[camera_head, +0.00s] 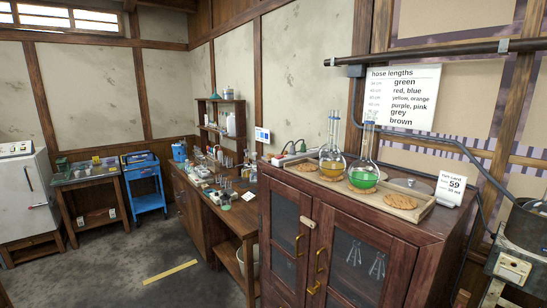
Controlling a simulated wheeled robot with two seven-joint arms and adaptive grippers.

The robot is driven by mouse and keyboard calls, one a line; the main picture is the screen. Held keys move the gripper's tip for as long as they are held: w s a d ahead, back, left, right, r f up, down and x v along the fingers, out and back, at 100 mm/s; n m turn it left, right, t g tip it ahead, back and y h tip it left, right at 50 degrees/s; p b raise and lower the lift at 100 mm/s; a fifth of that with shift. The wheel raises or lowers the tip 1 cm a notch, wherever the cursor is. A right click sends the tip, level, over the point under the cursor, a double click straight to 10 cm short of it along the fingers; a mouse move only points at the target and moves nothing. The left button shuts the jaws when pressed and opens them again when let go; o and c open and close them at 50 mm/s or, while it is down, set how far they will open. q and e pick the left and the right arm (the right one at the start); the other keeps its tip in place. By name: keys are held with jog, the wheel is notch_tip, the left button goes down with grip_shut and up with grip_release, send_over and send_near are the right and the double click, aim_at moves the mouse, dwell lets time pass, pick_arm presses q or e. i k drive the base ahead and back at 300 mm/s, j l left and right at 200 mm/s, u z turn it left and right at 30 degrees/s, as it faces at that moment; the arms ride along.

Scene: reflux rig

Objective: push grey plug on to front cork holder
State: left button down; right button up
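No grey plug can be made out in the head view. On top of the dark wooden cabinet stands a shallow light wooden tray (357,193) with round cork rings. An empty cork ring (400,201) lies at its near right end, and another empty cork ring (306,168) at its far left end. Between them, a flask with orange liquid (332,166) and a flask with green liquid (364,178) stand upright on cork rings. Which ring is the front cork holder I cannot tell. Neither of my grippers is in view.
The cabinet (345,245) has glass doors and brass handles. A card reading 59 (450,190) stands at its right. A long workbench (225,212) with crowded glassware runs behind it. A blue cart (145,185) stands farther back. The floor at left is clear around a yellow strip (170,271).

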aim_at(292, 152)
jog(key=i+j+z, duration=0.3)
jog(key=j, duration=0.45)
jog(key=i+j+z, duration=0.25)
jog(key=j, duration=0.5)
jog(key=i+j+z, duration=0.1)
jog(key=j+z, duration=0.2)
jog(key=j, duration=0.5)
jog(key=j+z, duration=0.25)
jog(key=j, duration=0.55)
